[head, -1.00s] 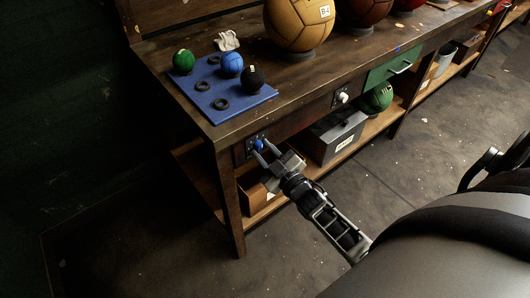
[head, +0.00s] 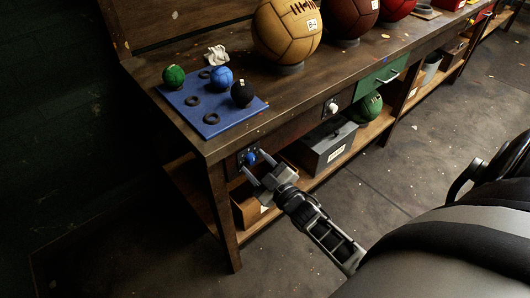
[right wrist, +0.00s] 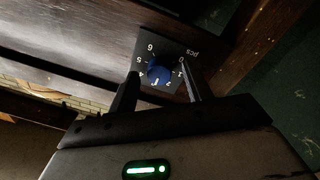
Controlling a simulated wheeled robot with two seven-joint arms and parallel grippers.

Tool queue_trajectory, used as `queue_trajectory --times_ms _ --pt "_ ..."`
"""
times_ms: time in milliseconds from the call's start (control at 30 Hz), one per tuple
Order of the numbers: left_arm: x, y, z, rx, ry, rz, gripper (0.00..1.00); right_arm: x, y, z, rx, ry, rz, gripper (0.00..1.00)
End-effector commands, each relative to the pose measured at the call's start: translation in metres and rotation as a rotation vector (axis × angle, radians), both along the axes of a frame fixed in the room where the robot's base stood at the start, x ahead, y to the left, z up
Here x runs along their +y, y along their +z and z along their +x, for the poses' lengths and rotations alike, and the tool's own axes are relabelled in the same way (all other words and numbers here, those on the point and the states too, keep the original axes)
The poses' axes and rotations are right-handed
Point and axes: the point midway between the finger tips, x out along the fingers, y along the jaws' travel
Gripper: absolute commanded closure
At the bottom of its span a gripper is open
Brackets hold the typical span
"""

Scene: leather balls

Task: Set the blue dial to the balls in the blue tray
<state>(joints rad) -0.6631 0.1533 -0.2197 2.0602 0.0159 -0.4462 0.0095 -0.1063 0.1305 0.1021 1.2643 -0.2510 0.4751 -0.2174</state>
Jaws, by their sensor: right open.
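The blue tray (head: 232,120) lies on the bench's left end and holds a green ball (head: 173,77), a blue ball (head: 221,77) and a black ball (head: 242,93). Three dark rings on it are empty. The blue dial (head: 250,158) is on the bench's front below the tray. In the right wrist view the dial (right wrist: 158,74) has a plate marked with numbers and "pcs"; where its pointer stands I cannot tell. My right gripper (head: 253,160) is open, its fingers on either side of the dial; contact is unclear. My left gripper is not in view.
A white knob (head: 332,107) and a green drawer (head: 380,82) are further right on the bench front. A grey box (head: 328,146) and a green ball (head: 369,106) are on the lower shelf. Large balls stand on the bench top. The floor in front is clear.

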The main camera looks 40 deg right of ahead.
Motion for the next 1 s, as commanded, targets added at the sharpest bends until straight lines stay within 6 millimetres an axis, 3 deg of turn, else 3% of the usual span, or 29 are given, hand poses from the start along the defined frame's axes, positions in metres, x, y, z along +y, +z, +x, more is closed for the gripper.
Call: queue_trajectory --times_ms 167,500,700,1000 --pt "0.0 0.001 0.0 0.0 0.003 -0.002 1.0 -0.001 -0.002 -0.021 0.002 0.0 0.0 0.5" --pt "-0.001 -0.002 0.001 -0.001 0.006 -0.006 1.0 -0.003 -0.007 -0.103 0.005 -0.001 0.0 0.5" --pt "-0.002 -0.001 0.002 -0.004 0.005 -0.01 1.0 -0.005 -0.008 -0.14 0.004 -0.001 0.001 0.5" --pt "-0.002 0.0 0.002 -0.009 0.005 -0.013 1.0 -0.005 -0.007 -0.159 0.001 -0.001 0.0 0.5"
